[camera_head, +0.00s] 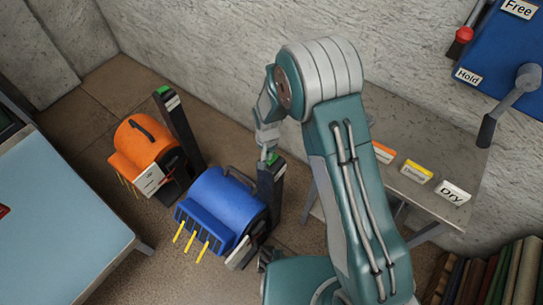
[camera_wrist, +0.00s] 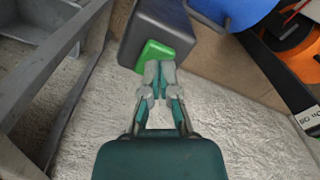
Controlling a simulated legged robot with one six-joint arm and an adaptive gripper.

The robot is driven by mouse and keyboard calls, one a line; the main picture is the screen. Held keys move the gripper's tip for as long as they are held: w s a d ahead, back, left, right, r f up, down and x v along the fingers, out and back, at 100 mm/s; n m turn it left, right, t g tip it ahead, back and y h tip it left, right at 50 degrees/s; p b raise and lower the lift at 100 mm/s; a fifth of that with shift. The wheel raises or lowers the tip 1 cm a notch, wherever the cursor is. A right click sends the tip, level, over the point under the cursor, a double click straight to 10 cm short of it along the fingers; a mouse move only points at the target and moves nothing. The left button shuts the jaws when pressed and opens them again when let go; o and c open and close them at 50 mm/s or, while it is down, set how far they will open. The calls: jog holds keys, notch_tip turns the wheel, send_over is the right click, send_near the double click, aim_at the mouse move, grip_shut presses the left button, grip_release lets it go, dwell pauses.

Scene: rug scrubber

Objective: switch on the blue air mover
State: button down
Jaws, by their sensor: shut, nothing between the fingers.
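The blue air mover (camera_head: 222,205) stands on the brown floor, with yellow strips at its front. A dark post rises at its right side, and its blue body also shows at the top of the wrist view (camera_wrist: 232,10). The post's dark head (camera_wrist: 155,22) carries a green switch (camera_wrist: 156,53). My gripper (camera_head: 268,154) is at the top of this post. In the wrist view its fingertips (camera_wrist: 157,70) are together and empty, overlapping the lower edge of the green switch. I cannot tell whether they touch or press it.
An orange air mover (camera_head: 146,148) with a similar post stands to the left. A grey table (camera_head: 415,135) with cards, one reading "Dry", is at the right. A blue wall panel (camera_head: 505,50) has levers. A light blue table (camera_head: 55,215) fills the left side.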

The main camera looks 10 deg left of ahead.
jog(key=shift+f, duration=1.05)
dwell(0.6)
jog(key=shift+r, duration=3.55)
